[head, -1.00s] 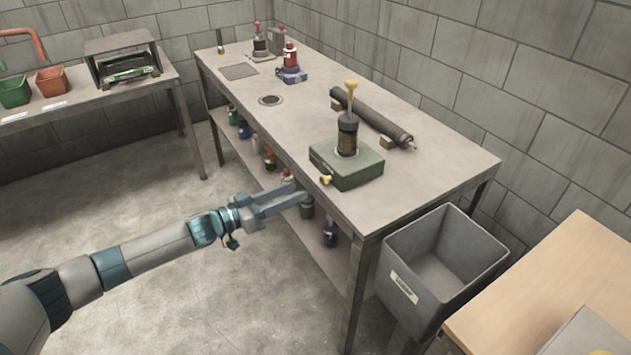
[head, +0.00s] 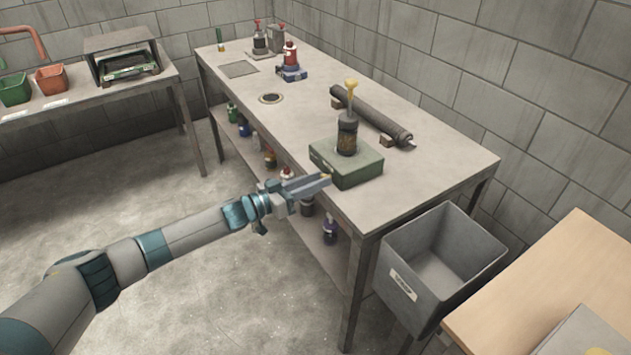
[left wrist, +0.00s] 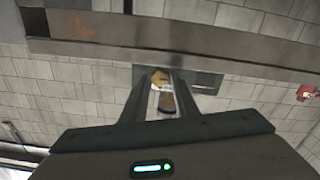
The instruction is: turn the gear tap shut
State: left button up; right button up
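The green gear box (head: 345,165) sits on the workbench near its front right end, with a dark cylinder (head: 347,135) and a yellow funnel-like top upright on it. The small yellow tap is at the box's front left side, mostly hidden behind my fingers in the head view. In the left wrist view the yellow tap (left wrist: 160,78) shows between the fingertips. My left gripper (head: 325,180) is at the tap, its fingers apart on either side; contact is not clear. It also shows in the left wrist view (left wrist: 160,85). My right gripper is not in view.
A dark roller (head: 370,117) lies on blocks behind the box. A grey bin (head: 440,265) stands right of the workbench (head: 430,175). Bottles stand on the shelf below, close to my left gripper. The bench's left front is largely clear.

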pick_arm(q)
jog(key=c, duration=0.5)
grip_shut()
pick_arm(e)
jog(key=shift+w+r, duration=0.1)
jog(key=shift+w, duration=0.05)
pick_arm(q)
jog(key=shift+m, duration=0.4)
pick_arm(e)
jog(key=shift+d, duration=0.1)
pick_arm(q)
jog(key=m, duration=0.6)
jog(key=shift+s+b, duration=0.1)
jog(key=shift+b, duration=0.3)
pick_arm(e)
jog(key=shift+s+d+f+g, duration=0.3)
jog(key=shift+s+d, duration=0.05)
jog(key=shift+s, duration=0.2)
